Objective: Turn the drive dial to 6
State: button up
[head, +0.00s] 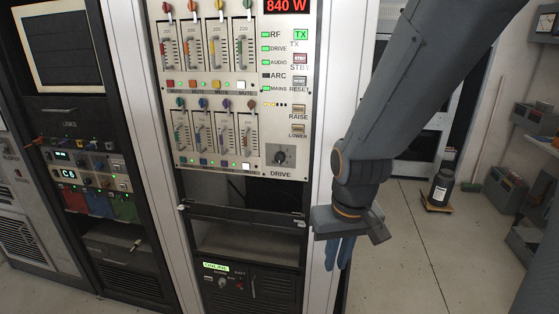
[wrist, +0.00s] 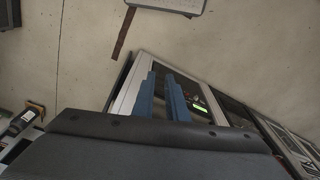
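The drive dial (head: 280,156) is a dark round knob on a dark square plate, low on the right of the pale transmitter panel, above the label DRIVE. Its pointer and scale are too small to read. My gripper (head: 338,262) hangs right of and below the dial, beside the rack's right post, apart from the dial. Its two blue fingers point down, with a narrow gap between them and nothing held. They also show in the wrist view (wrist: 161,77), where the dial cannot be made out.
Sliders and coloured knobs fill the panel left of the dial. A red display (head: 287,5) reads 840 W. RAISE (head: 298,111) and LOWER (head: 297,130) buttons sit above the dial. The rack's pale right post (head: 322,215) stands beside my gripper. Open floor (head: 420,250) lies to the right.

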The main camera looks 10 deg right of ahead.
jog(key=o, duration=0.7)
jog(key=w+a+t, duration=0.1)
jog(key=w, duration=0.1)
jog(key=w+a+t, duration=0.1)
jog(key=w+a, duration=0.1)
jog(key=w, duration=0.1)
jog(key=w+a+f, duration=0.1)
jog(key=w, duration=0.2)
jog(key=shift+w+a+t+y, duration=0.2)
jog(key=shift+a+t+y, duration=0.1)
jog(key=shift+t, duration=0.1)
jog(key=m+t+h, duration=0.2)
jog(key=t+h, duration=0.6)
jog(key=t, duration=0.4)
send_near(279, 160)
jog(key=p+x, duration=0.1)
jog(key=x, duration=0.6)
jog(key=shift+w+d+p, duration=0.15)
jog(key=shift+w+p, duration=0.05)
jog(key=shift+p, duration=0.1)
jog(key=shift+c, duration=0.3)
jog(key=c, duration=1)
